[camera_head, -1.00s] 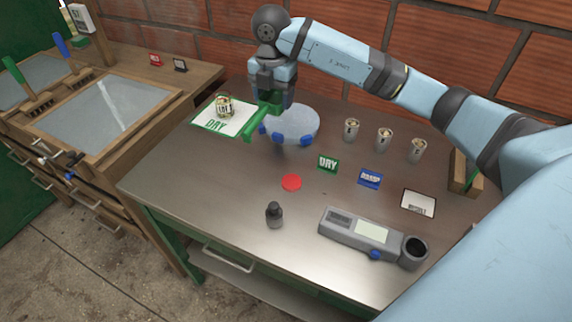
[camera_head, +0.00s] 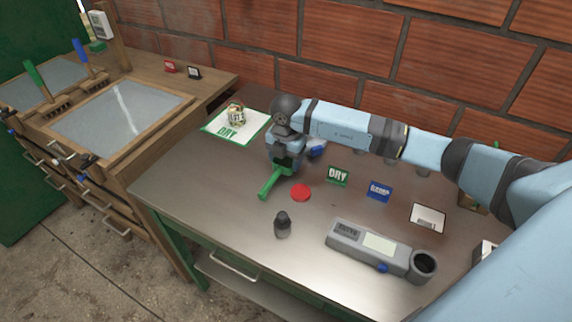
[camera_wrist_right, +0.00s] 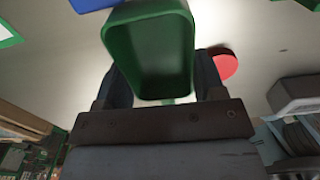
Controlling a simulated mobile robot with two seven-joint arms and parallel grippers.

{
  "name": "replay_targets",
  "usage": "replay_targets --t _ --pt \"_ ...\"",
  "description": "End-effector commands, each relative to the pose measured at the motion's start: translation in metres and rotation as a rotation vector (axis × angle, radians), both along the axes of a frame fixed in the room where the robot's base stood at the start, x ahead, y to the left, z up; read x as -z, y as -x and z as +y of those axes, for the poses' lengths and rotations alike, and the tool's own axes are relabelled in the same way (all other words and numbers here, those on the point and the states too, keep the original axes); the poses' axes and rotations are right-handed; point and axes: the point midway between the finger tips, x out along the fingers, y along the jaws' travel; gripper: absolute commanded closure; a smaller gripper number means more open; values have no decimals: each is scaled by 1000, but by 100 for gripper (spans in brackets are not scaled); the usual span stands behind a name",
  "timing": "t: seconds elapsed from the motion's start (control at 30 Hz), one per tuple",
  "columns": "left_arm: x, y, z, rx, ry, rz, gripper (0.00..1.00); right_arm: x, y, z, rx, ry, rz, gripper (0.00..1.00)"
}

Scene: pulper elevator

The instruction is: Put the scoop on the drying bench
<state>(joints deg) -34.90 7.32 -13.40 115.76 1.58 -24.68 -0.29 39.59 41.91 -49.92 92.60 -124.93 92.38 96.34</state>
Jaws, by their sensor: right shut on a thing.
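The green scoop (camera_head: 270,185) is in my right gripper (camera_head: 284,164), above the metal table near the red disc. In the right wrist view the scoop's hollow green bowl (camera_wrist_right: 150,50) sits between the two dark fingers (camera_wrist_right: 163,82), which are shut on it. The wooden bench (camera_head: 150,138) with framed, screen-like panels stands at the left, apart from the scoop. I take it to be the drying bench. My left gripper is not in view.
On the metal table are a jar on the white DRY mat (camera_head: 220,141), the red disc (camera_head: 301,192), a dark weight (camera_head: 282,226) and a grey meter (camera_head: 352,237).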

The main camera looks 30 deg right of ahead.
Motion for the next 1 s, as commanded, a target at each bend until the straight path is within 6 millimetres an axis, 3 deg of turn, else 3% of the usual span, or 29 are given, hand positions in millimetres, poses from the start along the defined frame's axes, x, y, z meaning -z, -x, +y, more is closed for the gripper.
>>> replay_targets --t 0.17,0.53,0.57,0.67,1.0 --pt "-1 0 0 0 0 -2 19 25 0 0 2 1 1 60" --pt "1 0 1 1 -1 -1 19 30 0 0 1 0 0 60" --pt "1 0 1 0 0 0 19 30 0 0 1 0 0 32" --pt "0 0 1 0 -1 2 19 29 0 0 1 0 0 11" --pt "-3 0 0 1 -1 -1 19 23 0 0 1 0 0 11"
